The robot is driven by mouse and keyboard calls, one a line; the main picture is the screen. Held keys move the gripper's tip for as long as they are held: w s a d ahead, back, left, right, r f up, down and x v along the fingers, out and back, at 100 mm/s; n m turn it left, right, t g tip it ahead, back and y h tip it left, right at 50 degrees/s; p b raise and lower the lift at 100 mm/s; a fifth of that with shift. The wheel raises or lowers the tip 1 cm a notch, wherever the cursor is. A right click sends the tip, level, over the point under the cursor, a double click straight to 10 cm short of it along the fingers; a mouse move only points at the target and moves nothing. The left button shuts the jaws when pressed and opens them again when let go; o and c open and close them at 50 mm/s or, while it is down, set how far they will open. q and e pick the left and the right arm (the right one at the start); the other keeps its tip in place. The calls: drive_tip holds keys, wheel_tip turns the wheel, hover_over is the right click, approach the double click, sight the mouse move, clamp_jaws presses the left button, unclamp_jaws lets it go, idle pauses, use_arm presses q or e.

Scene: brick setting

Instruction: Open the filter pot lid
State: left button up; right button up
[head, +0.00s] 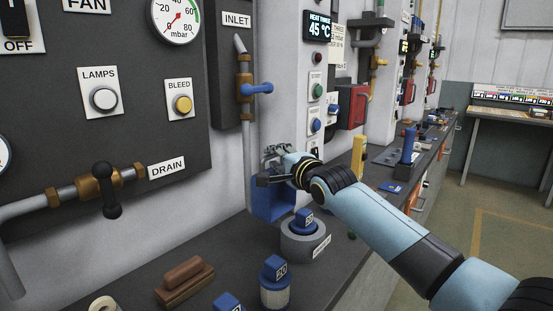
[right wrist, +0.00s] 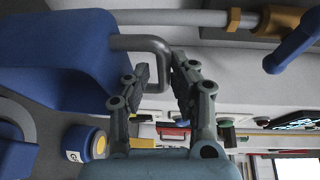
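The blue filter pot (head: 272,203) stands on the bench against the wall, below the inlet pipe. It fills the upper left of the right wrist view (right wrist: 60,45), with a bent grey bar handle (right wrist: 140,43) standing out from it. My right gripper (head: 266,166) is at the top of the pot and partly covers it. In the right wrist view its fingers (right wrist: 160,78) are apart, with the end of the handle between them; a firm grip does not show. My left gripper is out of view.
A grey ring holder (head: 303,245) with a blue-topped piece stands in front of the pot. A blue-capped jar (head: 275,283) and a brown wooden block (head: 185,281) are nearer. A blue-handled valve (head: 256,89) is on the pipe above.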

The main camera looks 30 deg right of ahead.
drive_tip(key=s+r, duration=0.1)
drive_tip(key=s, duration=1.1)
drive_tip(key=shift+a, duration=0.35)
